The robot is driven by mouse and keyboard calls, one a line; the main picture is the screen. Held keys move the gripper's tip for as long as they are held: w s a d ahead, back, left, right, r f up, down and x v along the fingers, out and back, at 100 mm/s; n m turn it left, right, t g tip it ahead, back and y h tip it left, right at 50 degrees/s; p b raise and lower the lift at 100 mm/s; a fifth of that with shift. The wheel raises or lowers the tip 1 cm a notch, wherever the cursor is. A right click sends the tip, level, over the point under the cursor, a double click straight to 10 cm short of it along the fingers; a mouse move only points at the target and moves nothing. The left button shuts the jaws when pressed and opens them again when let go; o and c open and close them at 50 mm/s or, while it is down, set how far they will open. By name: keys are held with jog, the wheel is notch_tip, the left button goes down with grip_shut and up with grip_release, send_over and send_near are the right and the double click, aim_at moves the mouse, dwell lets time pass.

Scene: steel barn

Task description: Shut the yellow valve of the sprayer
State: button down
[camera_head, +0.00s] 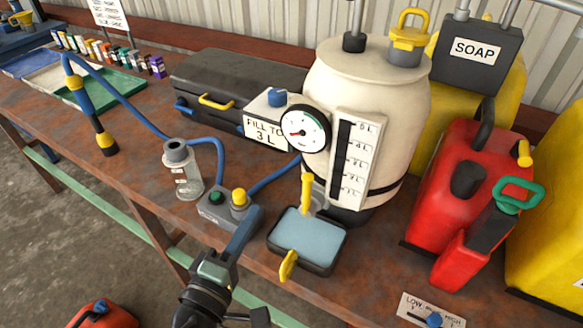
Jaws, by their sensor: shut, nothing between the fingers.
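The sprayer is a cream tank (345,75) with a round gauge (305,129) and a level scale on its front. A yellow lever (306,190), which looks like its valve, stands roughly upright low on the tank's front, above a tray (308,240) with a pale blue surface. Its exact joint with the spout is too small to tell. My gripper (247,228) is shut and empty, left of the lever and apart from it, at the front of a grey box (215,211) with a green and a yellow button.
A yellow tab (288,265) is on the tray's front edge. A glass bottle (182,168) stands left of the grey box. A blue hose (130,105) crosses the bench. Red cans (470,185) and yellow containers stand right. A black case (225,85) lies behind.

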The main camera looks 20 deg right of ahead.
aim_at(308, 195)
jog(key=shift+s+r+n+p, duration=0.1)
jog(key=shift+s+n+p, duration=0.2)
jog(key=shift+s, duration=0.15)
jog(key=shift+w, duration=0.1)
jog(key=w+d+p, duration=0.3)
jog(key=d+p, duration=0.1)
jog(key=d, duration=0.4)
jog(key=shift+w+d, duration=0.25)
jog(key=shift+d, duration=0.1)
jog(key=shift+d+b, duration=0.15)
jog(key=shift+b, duration=0.25)
jog(key=shift+s+m+b, duration=0.2)
jog(key=shift+m+b, duration=0.25)
jog(key=shift+m, duration=0.05)
